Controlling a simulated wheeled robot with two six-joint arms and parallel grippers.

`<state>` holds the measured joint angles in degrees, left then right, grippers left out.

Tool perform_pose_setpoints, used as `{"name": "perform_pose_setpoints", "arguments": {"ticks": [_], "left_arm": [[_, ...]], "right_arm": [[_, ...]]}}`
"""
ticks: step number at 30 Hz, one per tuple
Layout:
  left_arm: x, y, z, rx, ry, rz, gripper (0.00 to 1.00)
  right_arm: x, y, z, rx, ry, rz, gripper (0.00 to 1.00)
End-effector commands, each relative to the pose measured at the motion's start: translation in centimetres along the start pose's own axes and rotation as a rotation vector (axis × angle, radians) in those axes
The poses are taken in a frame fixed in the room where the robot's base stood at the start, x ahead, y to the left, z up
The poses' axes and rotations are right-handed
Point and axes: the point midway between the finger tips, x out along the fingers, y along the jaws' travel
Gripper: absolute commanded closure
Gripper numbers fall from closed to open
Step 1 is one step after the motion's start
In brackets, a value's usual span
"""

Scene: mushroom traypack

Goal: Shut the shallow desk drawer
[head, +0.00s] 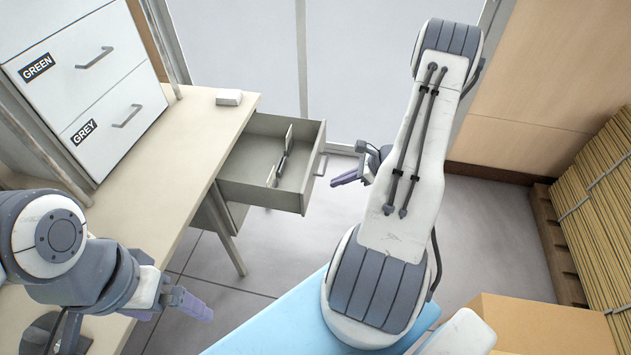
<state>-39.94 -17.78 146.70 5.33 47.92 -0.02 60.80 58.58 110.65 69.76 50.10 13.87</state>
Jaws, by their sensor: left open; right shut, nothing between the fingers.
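The shallow desk drawer (257,193) is pulled well out from the right side of the beige desk (205,133). Its handle (320,166) is on the front panel, which faces right. A pen-like item and a few flat pieces lie inside the drawer. My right gripper (334,182) is shut and empty, just to the right of the drawer front near the handle. A small gap seems to show between its purple fingertips and the panel. My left gripper (202,308) is open and empty, low at the left, near the desk's front edge and away from the drawer.
A white cabinet (95,85) with drawers labelled GREEN and GREY stands on the desk. A small white box (229,97) sits near the desk's back corner. A light blue surface (270,325) and a cardboard box (545,325) are in front. Flattened cardboard (597,200) is stacked at right.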

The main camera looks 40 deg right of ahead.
Motion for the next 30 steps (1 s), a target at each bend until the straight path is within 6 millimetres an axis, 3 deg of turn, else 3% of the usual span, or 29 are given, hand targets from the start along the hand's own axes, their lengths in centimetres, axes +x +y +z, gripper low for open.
{"name": "perform_pose_setpoints", "arguments": {"ticks": [5, 12, 30], "left_arm": [[0.0, 0.0, 0.0, 0.0, 0.0, 0.0, 0.0], [-0.6, 0.0, -0.1, 0.0, 0.0, 0.0, 0.0], [-0.6, 0.0, -0.1, 0.0, 0.0, 0.0, 0.0]], "right_arm": [[3.9, 0.2, 0.1, -0.001, 0.0, 0.005, 1.0], [6.0, 0.1, 2.5, -0.004, 0.001, 0.004, 1.0], [6.5, 0.0, 2.9, -0.001, 0.0, 0.0, 1.0]]}}
